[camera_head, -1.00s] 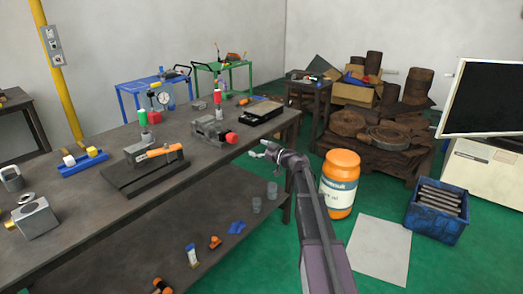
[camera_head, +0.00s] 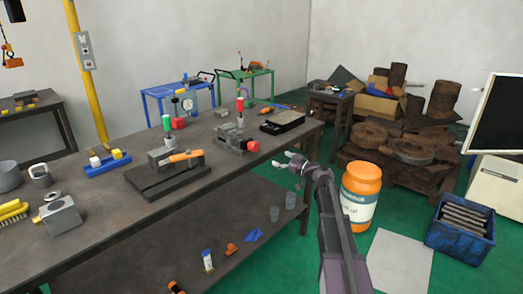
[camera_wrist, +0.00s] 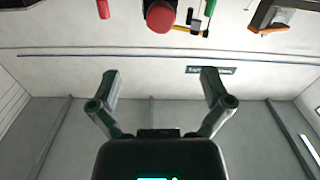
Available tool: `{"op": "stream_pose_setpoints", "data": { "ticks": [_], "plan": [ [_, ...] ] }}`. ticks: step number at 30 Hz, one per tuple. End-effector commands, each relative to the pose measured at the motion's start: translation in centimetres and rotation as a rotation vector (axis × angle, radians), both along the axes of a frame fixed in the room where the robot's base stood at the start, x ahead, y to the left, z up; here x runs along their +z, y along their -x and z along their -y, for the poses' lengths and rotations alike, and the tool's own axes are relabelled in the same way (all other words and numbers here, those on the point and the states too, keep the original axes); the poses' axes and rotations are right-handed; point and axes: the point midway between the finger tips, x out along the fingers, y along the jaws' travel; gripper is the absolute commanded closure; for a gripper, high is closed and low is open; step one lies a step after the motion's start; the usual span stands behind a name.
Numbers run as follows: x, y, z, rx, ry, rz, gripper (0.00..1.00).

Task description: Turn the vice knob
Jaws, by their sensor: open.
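The grey vice (camera_head: 233,136) stands near the front edge of the dark workbench, with its round red knob (camera_head: 253,146) facing the near right side. My gripper (camera_head: 290,163) is off the bench's front edge, to the right of the knob and a little lower in the picture. It is apart from the knob. In the wrist view my gripper (camera_wrist: 160,75) has its two fingers spread, with nothing between them.
On the workbench (camera_head: 110,222), an orange-handled tool (camera_head: 185,157) lies on a dark block left of the vice, and a black tray (camera_head: 284,122) lies to its right. An orange jar (camera_head: 361,192) stands on the green floor right of my arm. A blue crate (camera_head: 461,232) is farther right.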

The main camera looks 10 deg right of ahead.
Motion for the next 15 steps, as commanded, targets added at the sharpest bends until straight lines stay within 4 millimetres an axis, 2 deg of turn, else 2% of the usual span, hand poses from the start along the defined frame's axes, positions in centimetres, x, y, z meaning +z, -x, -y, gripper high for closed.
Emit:
{"op": "stream_pose_setpoints", "data": {
  "ticks": [9, 15],
  "plan": [
    [0.39, 0.28, -0.65, -0.041, -0.133, -0.096, 0.01],
    [0.40, 0.26, -0.70, -0.049, -0.158, -0.112, 0.01]
  ]
}}
